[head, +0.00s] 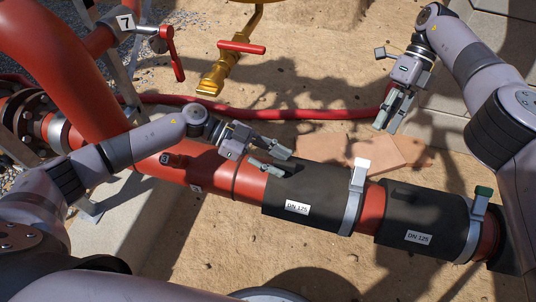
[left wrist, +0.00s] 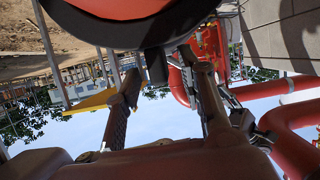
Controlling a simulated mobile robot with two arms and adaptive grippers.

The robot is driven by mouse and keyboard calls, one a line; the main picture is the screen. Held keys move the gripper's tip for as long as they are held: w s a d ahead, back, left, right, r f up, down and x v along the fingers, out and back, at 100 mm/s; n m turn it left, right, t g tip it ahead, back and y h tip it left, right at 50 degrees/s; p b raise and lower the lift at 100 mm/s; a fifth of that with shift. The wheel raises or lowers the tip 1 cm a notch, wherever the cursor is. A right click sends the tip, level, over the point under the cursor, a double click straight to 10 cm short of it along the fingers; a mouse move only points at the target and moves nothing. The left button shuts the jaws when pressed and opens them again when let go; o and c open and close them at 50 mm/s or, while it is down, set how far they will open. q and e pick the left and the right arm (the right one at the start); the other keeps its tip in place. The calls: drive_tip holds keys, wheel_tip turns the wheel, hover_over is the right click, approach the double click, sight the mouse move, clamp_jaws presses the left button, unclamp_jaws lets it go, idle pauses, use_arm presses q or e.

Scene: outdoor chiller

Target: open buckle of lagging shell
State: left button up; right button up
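Two black lagging shells labelled DN 125 wrap the red pipe: a left shell (head: 312,184) and a right shell (head: 408,213). A buckle with a pale tab (head: 361,170) sits on a grey band near the left shell's right end. Another buckle with a green tab (head: 482,193) sits on the right shell's band. My left gripper (head: 284,163) is at the left shell's left end, fingers apart. In the left wrist view, a dark tab (left wrist: 156,66) shows between its fingers; I cannot tell whether they touch it. My right gripper (head: 393,112) is above and behind the pipe, open and empty.
A large red pipe (head: 75,70) rises at the left, with a red-handled valve (head: 172,48) marked 7. A yellow pipe with a red lever (head: 242,47) stands behind. A red hose (head: 300,114) and flat tan slabs (head: 375,149) lie on sandy ground.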

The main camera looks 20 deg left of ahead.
use_arm(q)
drive_tip(key=shift+c, duration=0.3)
clamp_jaws()
idle(0.5)
